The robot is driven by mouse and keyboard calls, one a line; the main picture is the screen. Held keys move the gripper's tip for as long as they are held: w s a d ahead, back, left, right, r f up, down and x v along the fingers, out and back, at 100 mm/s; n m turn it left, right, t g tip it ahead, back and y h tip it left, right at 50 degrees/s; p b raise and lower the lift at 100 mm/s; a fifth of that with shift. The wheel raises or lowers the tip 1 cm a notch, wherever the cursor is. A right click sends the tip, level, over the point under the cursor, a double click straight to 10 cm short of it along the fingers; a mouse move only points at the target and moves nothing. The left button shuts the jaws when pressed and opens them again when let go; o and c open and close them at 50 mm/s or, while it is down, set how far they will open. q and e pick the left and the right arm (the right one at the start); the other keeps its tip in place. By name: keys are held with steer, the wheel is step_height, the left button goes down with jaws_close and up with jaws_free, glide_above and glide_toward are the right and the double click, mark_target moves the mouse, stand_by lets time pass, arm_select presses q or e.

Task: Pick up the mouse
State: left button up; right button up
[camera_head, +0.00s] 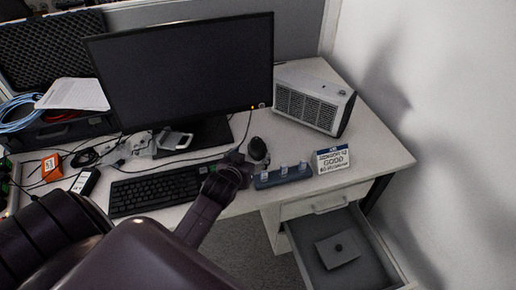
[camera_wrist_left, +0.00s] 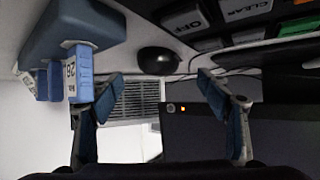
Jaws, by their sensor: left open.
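The black mouse (camera_head: 257,148) lies on the desk in front of the monitor, between the keyboard and the blue holder. In the left wrist view the mouse (camera_wrist_left: 157,60) shows ahead of the gap between the fingertips. My left gripper (camera_head: 236,162) is beside the mouse, on its near left side, over the keyboard's right end. In the wrist view its two fingers (camera_wrist_left: 160,80) are spread wide with nothing between them. Part of the mouse may be hidden by the gripper in the head view. My right gripper is not in view.
The blue holder (camera_head: 283,177) with several small blocks stands close right of the gripper. The keyboard (camera_head: 150,192) lies left, the monitor (camera_head: 185,70) behind. A white sign (camera_head: 333,159) and a grey heater-like box (camera_head: 313,104) stand right. A drawer (camera_head: 350,270) is open below the desk.

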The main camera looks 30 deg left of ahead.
mark_target(255, 151)
arm_select(q)
steer(key=shift+x, duration=3.4)
steer(key=c, duration=1.3)
